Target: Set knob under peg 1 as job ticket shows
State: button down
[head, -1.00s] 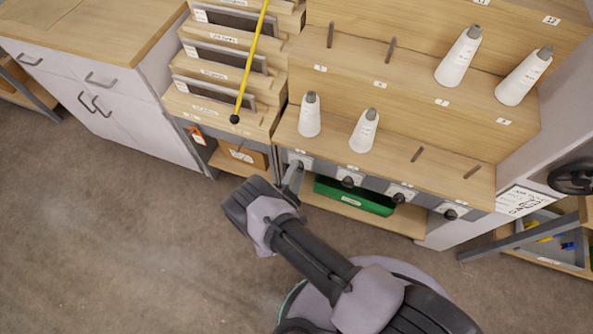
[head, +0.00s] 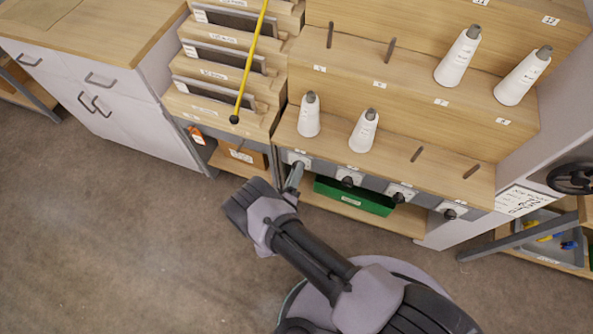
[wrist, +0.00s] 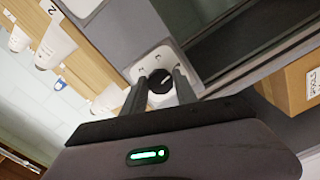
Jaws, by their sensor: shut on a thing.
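The knob under peg 1 (wrist: 160,82) is round and black with a pale pointer line, on a white plate (wrist: 146,62) with small letters. My gripper (wrist: 158,80) has a finger on each side of the knob and is shut on it. In the head view my gripper (head: 295,176) reaches the leftmost knob plate (head: 299,157) and hides the knob. A white cone (head: 309,115) stands on the shelf above it. A white printed sheet (head: 521,200), perhaps the job ticket, is on the grey panel at right; its text is too small to read.
More knobs (head: 348,181) sit in a row to the right. A green bin (head: 352,197) lies below them. A yellow rod (head: 248,66) slants over the slotted rack at left. A cardboard box (head: 243,156) sits under the rack. The floor at left is clear.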

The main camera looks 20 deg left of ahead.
jog(key=shift+m, duration=0.8)
jog(key=c, duration=1)
grip_release()
jog(key=shift+o, duration=0.2)
jog(key=s+a+p, duration=0.1)
jog(key=s+p, duration=0.2)
jog(key=s, duration=1.4)
jog(key=shift+s+a, duration=0.2)
